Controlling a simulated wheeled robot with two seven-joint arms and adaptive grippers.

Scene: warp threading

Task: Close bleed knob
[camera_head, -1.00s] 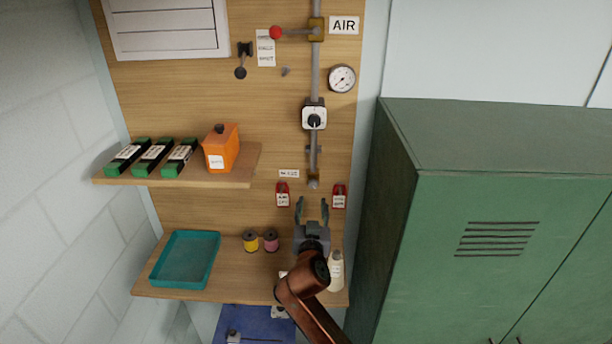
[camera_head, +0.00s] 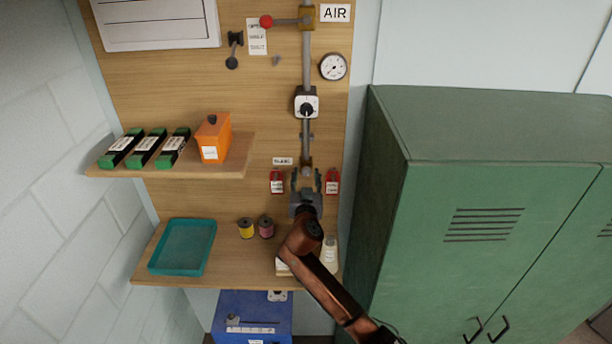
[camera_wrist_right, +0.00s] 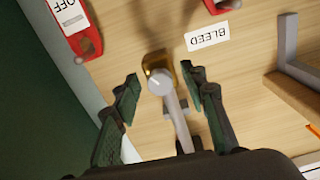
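The bleed knob (camera_wrist_right: 160,84) is a small pale grey knob on a brass fitting at the bottom end of the vertical pipe. In the head view it (camera_head: 306,172) is small and partly framed by my right gripper. My right gripper (camera_head: 306,180) is open, its two fingers on either side of the knob. In the right wrist view the fingers (camera_wrist_right: 161,90) stand apart left and right of the knob, with gaps visible; I see no grip on it. The BLEED label (camera_wrist_right: 208,37) appears upside down beside it. My left gripper is not in view.
Red tags (camera_head: 277,181) (camera_head: 332,181) hang on both sides of the fitting. Below are spools (camera_head: 266,227), a pale bottle (camera_head: 330,250) and a teal tray (camera_head: 183,246). A shelf (camera_head: 220,170) is at left. A green cabinet (camera_head: 385,190) stands close at right.

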